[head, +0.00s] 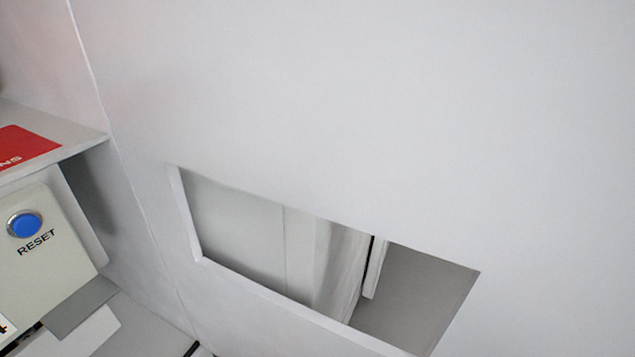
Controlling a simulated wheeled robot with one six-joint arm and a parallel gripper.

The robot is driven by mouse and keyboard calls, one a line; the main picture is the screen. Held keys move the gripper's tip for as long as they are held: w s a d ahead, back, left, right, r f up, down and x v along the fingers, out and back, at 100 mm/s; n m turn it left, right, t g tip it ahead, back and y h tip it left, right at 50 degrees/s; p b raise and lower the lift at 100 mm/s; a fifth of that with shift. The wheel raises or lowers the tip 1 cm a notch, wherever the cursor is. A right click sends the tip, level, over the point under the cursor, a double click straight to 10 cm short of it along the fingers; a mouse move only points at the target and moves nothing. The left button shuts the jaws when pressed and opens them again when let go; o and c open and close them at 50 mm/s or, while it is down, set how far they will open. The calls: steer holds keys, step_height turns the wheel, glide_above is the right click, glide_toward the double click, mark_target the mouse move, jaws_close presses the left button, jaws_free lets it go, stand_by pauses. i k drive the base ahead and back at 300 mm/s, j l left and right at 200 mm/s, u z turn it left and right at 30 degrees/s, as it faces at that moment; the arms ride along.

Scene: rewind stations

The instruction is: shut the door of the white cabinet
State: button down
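A large flat white panel (380,120) fills most of the head view, very close to the camera. It looks like part of the white cabinet, but I cannot tell whether it is the door or a wall. A slanted rectangular opening (240,235) is cut in its lower part. Grey and white surfaces and a narrow dark gap show through the opening. No handle or hinge is visible, and I cannot tell how far the door stands open. My gripper is not in view.
At the left is a pale box with a blue button (25,223) marked RESET. Above it a grey ledge (85,150) carries a red label (25,145) with white letters. White and grey flat pieces (80,330) lie at the lower left. The panel leaves little visible free room.

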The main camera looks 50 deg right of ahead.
mark_target(495, 139)
steer(key=k+u, duration=0.1)
steer(key=k, duration=0.5)
steer(key=k+j+u, duration=0.1)
steer(key=k, duration=0.45)
steer(key=l+u, duration=0.2)
steer(key=u, duration=1.5)
steer(key=k+l, duration=0.25)
steer(key=l, duration=0.2)
steer(key=k+l+u, duration=0.1)
steer(key=k+l, duration=0.15)
steer(key=l, duration=0.2)
steer(key=k+l, duration=0.3)
steer(key=k+l+u, duration=0.1)
steer(key=k+l, duration=0.15)
steer(key=l, duration=0.25)
steer(key=k+l, duration=0.3)
steer(key=l, duration=0.2)
steer(key=k+l, duration=0.65)
steer(key=l, duration=0.3)
steer(key=k+l, duration=0.35)
steer(key=l, duration=0.15)
steer(key=k+l, duration=0.3)
steer(key=l, duration=0.2)
steer(key=i+j+u, duration=0.1)
steer(key=j+u, duration=0.2)
steer(key=j, duration=0.1)
